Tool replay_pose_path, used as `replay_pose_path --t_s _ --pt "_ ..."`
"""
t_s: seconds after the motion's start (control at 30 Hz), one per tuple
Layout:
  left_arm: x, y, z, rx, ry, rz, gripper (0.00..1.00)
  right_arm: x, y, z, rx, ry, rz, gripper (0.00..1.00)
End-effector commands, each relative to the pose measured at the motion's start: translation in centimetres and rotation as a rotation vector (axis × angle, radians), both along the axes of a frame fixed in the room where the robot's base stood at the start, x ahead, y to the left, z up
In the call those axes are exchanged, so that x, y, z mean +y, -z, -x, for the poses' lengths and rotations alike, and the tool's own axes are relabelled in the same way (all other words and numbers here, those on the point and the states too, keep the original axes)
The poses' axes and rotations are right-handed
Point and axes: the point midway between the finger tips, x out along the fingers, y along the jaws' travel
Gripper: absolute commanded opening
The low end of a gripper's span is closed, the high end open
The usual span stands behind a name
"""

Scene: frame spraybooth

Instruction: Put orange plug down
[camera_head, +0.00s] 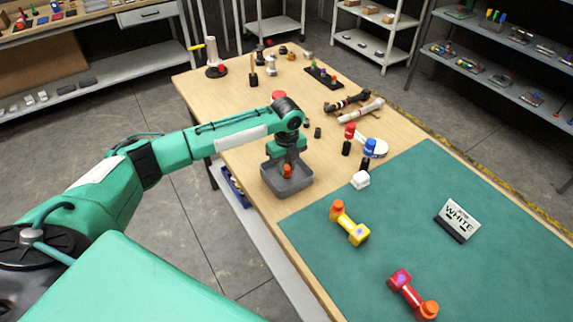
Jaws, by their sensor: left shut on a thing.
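My left gripper (287,166) points down over a small grey open tray (295,187) at the table's left edge. It is shut on an orange plug (287,172), which shows below the fingers, inside the tray's outline. I cannot tell whether the plug touches the tray's floor. A yellow frame part (353,231) with an orange end lies on the green mat (400,215). A red frame part (406,287) with an orange end lies nearer the front. My right gripper is not in view.
A sign reading WHITE (458,219) stands on the mat. Tools and a black rack (323,77) lie farther back. Much of the mat is bare.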

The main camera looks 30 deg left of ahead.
Motion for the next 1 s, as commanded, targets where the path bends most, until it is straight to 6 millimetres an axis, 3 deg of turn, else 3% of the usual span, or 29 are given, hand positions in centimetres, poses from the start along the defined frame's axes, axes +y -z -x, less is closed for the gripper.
replay_pose_path --t_s 0.37,0.4,0.5,0.87,1.0 --pt "0.0 0.7 0.0 -0.001 0.000 0.000 0.00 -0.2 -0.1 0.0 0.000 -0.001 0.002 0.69" --pt "0.0 0.8 0.0 -0.001 0.000 0.000 0.27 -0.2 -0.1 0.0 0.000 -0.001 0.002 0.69" --pt "0.0 0.8 0.0 -0.001 0.000 0.000 0.44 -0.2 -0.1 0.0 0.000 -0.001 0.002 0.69" --pt "0.0 0.3 -0.1 -0.003 0.000 0.001 0.44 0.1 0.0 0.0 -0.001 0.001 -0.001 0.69" --pt "0.0 -1.7 -0.1 -0.007 -0.001 0.001 0.44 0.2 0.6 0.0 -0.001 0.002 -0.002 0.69"
